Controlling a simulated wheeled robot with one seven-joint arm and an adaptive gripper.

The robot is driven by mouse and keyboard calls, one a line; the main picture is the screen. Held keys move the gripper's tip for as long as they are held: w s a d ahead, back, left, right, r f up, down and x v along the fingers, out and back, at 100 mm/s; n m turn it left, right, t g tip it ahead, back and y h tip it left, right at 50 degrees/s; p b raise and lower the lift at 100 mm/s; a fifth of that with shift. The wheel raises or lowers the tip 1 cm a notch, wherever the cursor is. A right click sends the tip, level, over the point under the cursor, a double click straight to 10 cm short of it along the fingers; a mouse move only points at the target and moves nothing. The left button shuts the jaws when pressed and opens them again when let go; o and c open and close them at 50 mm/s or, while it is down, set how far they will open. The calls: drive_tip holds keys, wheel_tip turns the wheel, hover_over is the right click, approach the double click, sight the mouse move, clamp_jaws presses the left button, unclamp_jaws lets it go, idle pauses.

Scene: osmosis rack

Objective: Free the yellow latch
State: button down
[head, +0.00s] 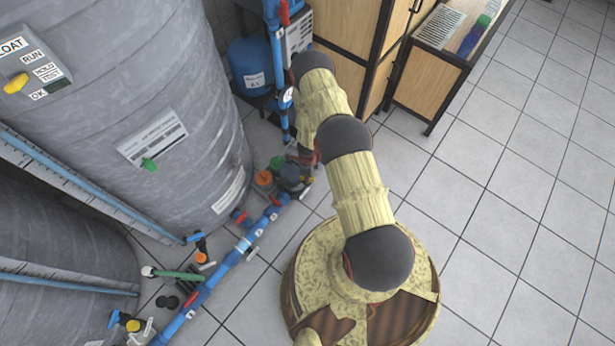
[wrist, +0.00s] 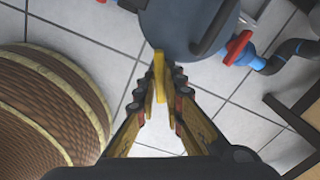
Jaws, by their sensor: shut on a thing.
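The yellow latch (wrist: 159,66) is a thin upright yellow piece in the wrist view. It stands against the near edge of a rounded grey-blue housing (wrist: 182,28). My gripper (wrist: 161,92) has its two fingers on either side of the latch, shut on its lower part. How the latch joins the housing is hard to make out. In the head view my arm hides most of the gripper and I cannot pick out this latch there.
A red handle (wrist: 238,47) on a blue pipe sits right of the housing. Large grey tanks (head: 120,90) stand at left, with a blue pipe (head: 225,262) along the floor. A yellow lever (head: 16,83) is on the FLOAT box. A wooden cabinet (head: 428,88) stands behind; tiled floor at right is clear.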

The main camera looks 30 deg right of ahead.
drive_tip(key=shift+n, duration=0.3)
drive_tip(key=n+p, duration=0.1)
drive_tip(key=n, duration=0.4)
drive_tip(key=shift+n, duration=0.3)
drive_tip(key=n, duration=0.6)
idle(0.5)
drive_tip(key=c, duration=1.9)
unclamp_jaws()
wheel_tip(320, 180, up, 12)
